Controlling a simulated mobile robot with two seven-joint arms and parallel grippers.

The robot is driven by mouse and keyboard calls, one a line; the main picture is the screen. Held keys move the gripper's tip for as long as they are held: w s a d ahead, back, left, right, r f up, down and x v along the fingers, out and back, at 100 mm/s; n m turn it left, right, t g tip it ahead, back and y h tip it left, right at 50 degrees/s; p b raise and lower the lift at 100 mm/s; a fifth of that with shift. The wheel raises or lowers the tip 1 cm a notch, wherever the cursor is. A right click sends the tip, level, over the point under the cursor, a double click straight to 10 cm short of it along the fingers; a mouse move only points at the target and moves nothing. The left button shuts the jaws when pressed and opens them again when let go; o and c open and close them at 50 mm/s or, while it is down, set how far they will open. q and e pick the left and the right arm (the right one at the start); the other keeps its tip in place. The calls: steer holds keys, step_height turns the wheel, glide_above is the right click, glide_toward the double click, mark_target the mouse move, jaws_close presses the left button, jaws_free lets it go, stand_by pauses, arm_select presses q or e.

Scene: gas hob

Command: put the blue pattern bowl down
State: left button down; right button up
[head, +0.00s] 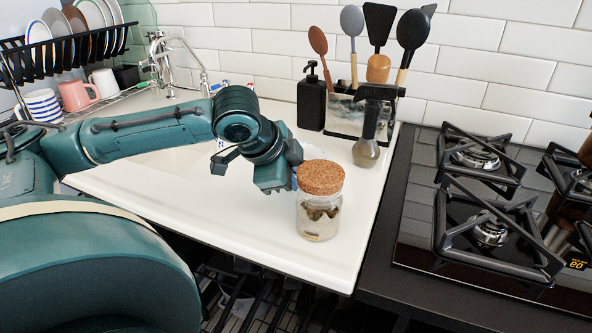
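My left arm comes in from the left, and its gripper (228,160) is over the white counter by the sink. One dark finger shows; the rest is hidden by the wrist, so I cannot tell whether it is open or shut. A pale rounded shape (313,152), with a small blue-and-white patch to the left of the wrist, shows behind my wrist. It may be the blue pattern bowl, but most of it is hidden. I cannot tell whether it is held or touches the counter. My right gripper is not in view.
A cork-lidded jar (319,216) stands close to my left wrist. A dark-topped bottle (367,150), a soap dispenser (311,103) and a utensil holder (345,114) stand behind. The gas hob (474,220) is right. The front counter left of the jar is clear.

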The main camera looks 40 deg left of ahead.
arm_select(q)
step_height(320, 180, up, 3)
steer(key=shift+r+p, duration=0.2)
steer(key=shift+p, duration=0.75)
step_height(320, 180, up, 6)
steer(key=p, duration=0.3)
steer(key=shift+r, duration=0.35)
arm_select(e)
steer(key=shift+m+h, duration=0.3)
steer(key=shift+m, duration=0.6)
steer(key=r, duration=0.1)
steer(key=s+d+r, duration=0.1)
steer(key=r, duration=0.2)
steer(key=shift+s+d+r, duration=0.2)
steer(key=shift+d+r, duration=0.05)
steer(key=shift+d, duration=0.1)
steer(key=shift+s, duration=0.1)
